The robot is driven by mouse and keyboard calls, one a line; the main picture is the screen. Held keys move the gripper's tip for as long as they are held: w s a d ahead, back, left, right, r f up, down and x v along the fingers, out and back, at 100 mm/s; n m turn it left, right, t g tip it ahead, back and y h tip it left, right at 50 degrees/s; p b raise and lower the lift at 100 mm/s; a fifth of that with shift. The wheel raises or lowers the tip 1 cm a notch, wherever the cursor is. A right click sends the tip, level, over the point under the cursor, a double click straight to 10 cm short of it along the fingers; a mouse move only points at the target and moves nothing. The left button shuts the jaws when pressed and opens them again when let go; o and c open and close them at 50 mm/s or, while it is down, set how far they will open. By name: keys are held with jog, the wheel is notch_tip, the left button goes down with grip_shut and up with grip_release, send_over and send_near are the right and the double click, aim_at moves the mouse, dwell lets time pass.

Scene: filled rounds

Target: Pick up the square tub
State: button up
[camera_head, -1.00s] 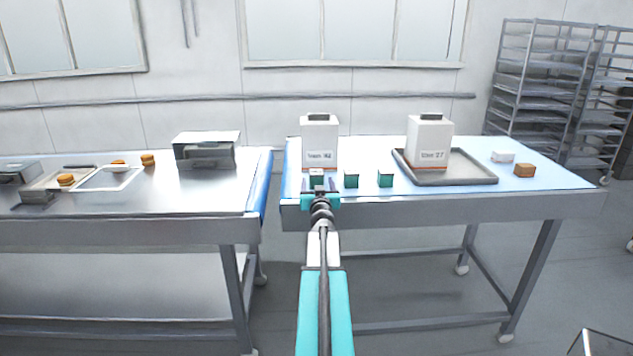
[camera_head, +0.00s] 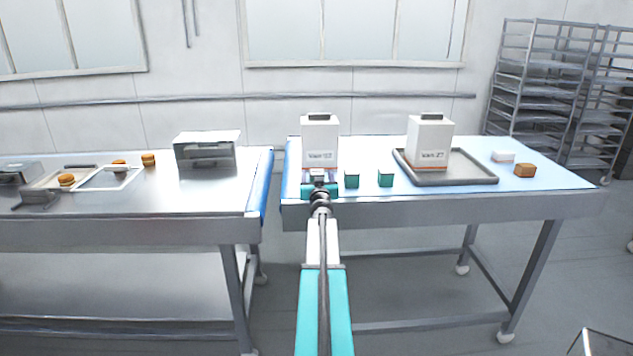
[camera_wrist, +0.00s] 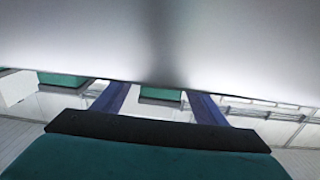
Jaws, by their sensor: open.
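A white square tub (camera_head: 320,150) with a dark top grip and a printed label stands upright at the left of the right-hand table. A similar white tub (camera_head: 430,143) stands on a grey tray (camera_head: 470,179). My gripper (camera_head: 319,178) is just in front of the left tub's lower part and hides some of it. In the wrist view a large pale surface (camera_wrist: 160,35), probably that tub up close, fills the top. The two blue fingers of my gripper (camera_wrist: 158,90) are apart, their tips reaching its lower edge. I cannot tell whether they touch it.
Two small green tubs (camera_head: 351,179) (camera_head: 385,178) stand just right of my gripper. A steel table (camera_head: 215,195) with a metal box (camera_head: 204,152) stands left, across a narrow gap.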

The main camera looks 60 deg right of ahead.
aim_at(317, 172)
dwell(0.4)
jog(key=c, duration=1.2)
jog(key=shift+o, duration=0.2)
jog(key=shift+r, duration=0.15)
notch_tip(317, 172, up, 3)
jog(key=p, duration=0.3)
jog(key=shift+r+p, duration=0.2)
jog(key=shift+p, duration=0.2)
jog(key=r+p+v, duration=0.1)
jog(key=p+v, duration=0.1)
jog(key=v, duration=1.4)
jog(key=shift+s+r, duration=0.25)
jog(key=shift+s, duration=0.05)
jog(key=shift+d, duration=0.15)
